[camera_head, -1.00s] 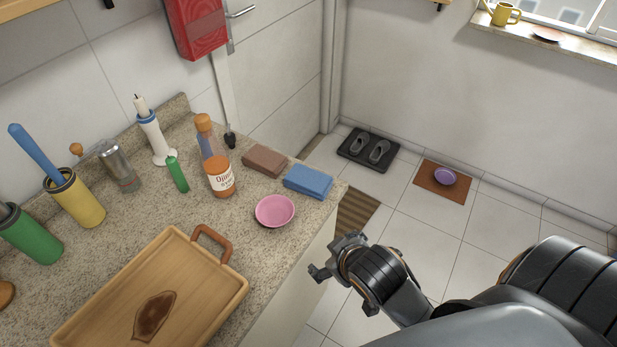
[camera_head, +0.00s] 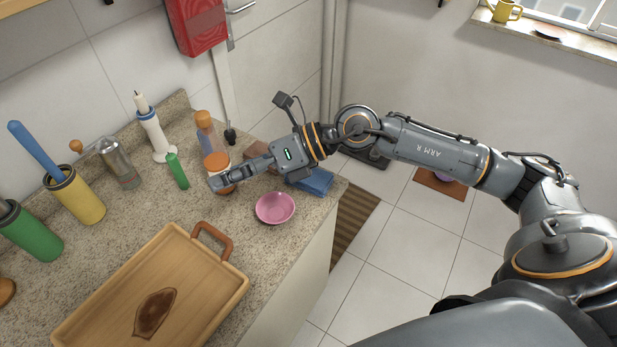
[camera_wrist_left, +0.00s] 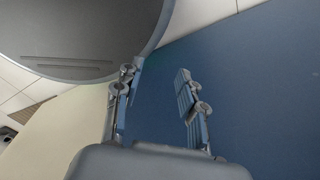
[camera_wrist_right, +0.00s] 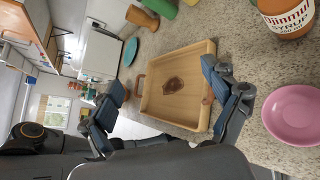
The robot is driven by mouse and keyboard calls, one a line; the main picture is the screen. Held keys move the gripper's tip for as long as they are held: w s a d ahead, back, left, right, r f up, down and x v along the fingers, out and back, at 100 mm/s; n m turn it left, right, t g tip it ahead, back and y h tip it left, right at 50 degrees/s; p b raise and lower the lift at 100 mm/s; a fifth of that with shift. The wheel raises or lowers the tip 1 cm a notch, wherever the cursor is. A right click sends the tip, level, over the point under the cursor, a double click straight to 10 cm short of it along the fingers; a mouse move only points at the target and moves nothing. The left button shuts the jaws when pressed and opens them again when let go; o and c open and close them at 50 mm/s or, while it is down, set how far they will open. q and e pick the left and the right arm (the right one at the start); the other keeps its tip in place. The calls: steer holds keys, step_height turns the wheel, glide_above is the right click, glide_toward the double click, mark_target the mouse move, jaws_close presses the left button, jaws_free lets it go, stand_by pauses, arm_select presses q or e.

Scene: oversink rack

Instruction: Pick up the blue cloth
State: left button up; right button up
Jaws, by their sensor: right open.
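The blue cloth (camera_head: 318,181) lies folded at the right end of the granite counter in the head view, partly hidden by my right wrist. My right gripper (camera_head: 217,182) reaches over the counter, its fingers pointing left past the cloth, near the syrup bottle. It also shows in the right wrist view (camera_wrist_right: 167,84), open and empty, with a tray beyond its fingers; the cloth is not seen there. My left gripper (camera_wrist_left: 154,74) shows only in the left wrist view, its fingers apart and nothing between them.
A pink bowl (camera_head: 275,208) sits beside the cloth. A brown folded cloth (camera_head: 263,153) and the syrup bottle (camera_head: 214,160) are partly behind my right arm. A wooden tray (camera_head: 236,287) fills the counter's front. Several bottles and containers stand along the left.

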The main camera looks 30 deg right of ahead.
steer(key=w+d+f+n+h, duration=0.1)
steer(key=d+f+h, duration=0.15)
steer(key=d, duration=0.25)
steer(key=w+d+f+h, duration=0.2)
steer(key=d+h, duration=0.2)
steer(key=d, duration=0.2)
steer(key=h+p, duration=0.2)
steer(key=h, duration=0.2)
glide_above(317, 179)
steer(key=f, duration=0.8)
steer(key=shift+s+d+f, duration=0.15)
steer(key=shift+s+d, duration=0.05)
steer(key=shift+s, duration=0.1)
steer(key=shift+f, duration=0.3)
steer(key=shift+w+a+f+p, duration=0.2)
steer(key=shift+w+f+p, duration=0.1)
steer(key=shift+f+p, duration=0.15)
steer(key=p+x, duration=0.1)
steer(key=x, duration=0.2)
steer(key=shift+w+f, duration=0.4)
steer(key=shift+f, duration=0.25)
steer(key=c, duration=1.1)
